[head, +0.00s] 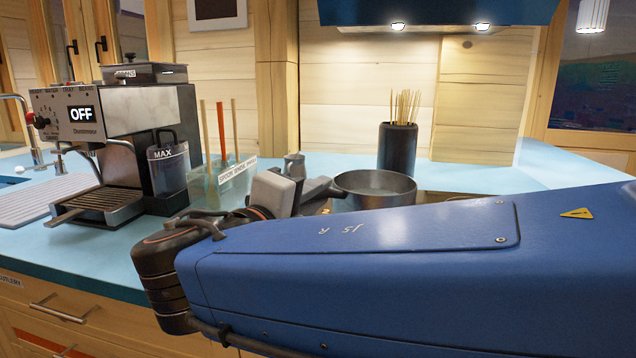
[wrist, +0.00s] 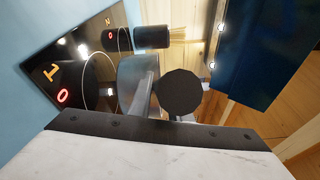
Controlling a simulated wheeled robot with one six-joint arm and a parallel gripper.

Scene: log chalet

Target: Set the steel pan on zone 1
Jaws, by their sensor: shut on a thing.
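The steel pan (head: 375,200) is a round grey pot, upright, in the middle of the head view behind my arm. My gripper (head: 322,190) is at its left side, shut on its handle; the grip itself is largely hidden. In the wrist view the pan (wrist: 130,75) shows side-on beside a dark round shape. Zone 1 is the ring (wrist: 98,78) on the black glass hob (wrist: 70,48), marked with an orange 1 and a red 0. The pan overlaps the ring's edge in that view; I cannot tell whether it touches the glass.
A dark holder with skewers (head: 397,148) stands behind the pan. A coffee machine (head: 125,135) and a clear bin of utensils (head: 222,180) stand to the left. A blue hood (head: 430,12) hangs above. The blue counter (head: 570,168) is clear at right.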

